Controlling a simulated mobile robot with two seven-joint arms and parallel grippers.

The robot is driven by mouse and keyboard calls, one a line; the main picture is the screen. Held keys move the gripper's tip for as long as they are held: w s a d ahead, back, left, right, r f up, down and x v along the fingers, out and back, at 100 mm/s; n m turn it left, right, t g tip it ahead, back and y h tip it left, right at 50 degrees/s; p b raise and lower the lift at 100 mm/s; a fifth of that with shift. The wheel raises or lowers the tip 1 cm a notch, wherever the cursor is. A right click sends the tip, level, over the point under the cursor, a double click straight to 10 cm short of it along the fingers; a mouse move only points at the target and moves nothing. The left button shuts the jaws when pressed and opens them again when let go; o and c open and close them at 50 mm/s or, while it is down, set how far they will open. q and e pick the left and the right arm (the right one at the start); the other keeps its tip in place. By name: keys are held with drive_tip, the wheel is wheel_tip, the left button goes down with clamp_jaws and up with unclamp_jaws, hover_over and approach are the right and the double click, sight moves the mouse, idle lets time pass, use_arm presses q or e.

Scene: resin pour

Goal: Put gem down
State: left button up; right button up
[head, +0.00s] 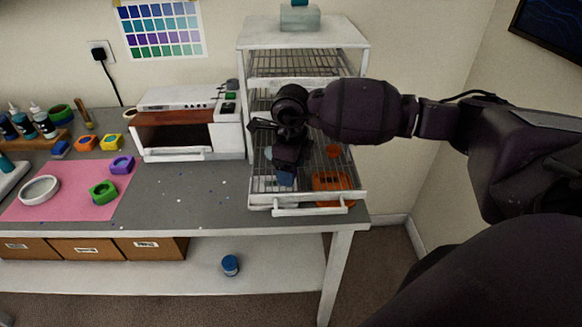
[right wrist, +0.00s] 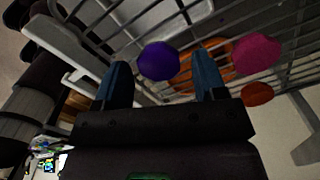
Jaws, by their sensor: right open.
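My right gripper (head: 286,174) is over the pulled-out wire rack (head: 262,184) of the white rack cabinet, its blue fingertips pointing down. In the right wrist view the gripper (right wrist: 162,66) is open, its two blue fingers apart. A purple gem (right wrist: 158,61) appears between the fingertips against the wire bars, touching neither finger. A magenta gem (right wrist: 256,53) and an orange-red gem (right wrist: 257,94) are to the right. The orange-red gem also shows in the head view (head: 333,151). The purple and magenta gems are not visible there. My left gripper is out of view.
An orange piece (head: 332,187) lies at the rack's front right. A small oven (head: 188,120) stands left of the cabinet. A pink mat (head: 60,205) holds a white dish and coloured moulds. The grey bench between mat and rack is mostly clear. A blue jar (head: 230,265) is on the lower shelf.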

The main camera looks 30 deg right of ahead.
drive_tip(key=shift+r, duration=0.25)
wheel_tip(320, 180, up, 12)
idle(0.4)
drive_tip(key=shift+f, duration=0.15)
idle(0.3)
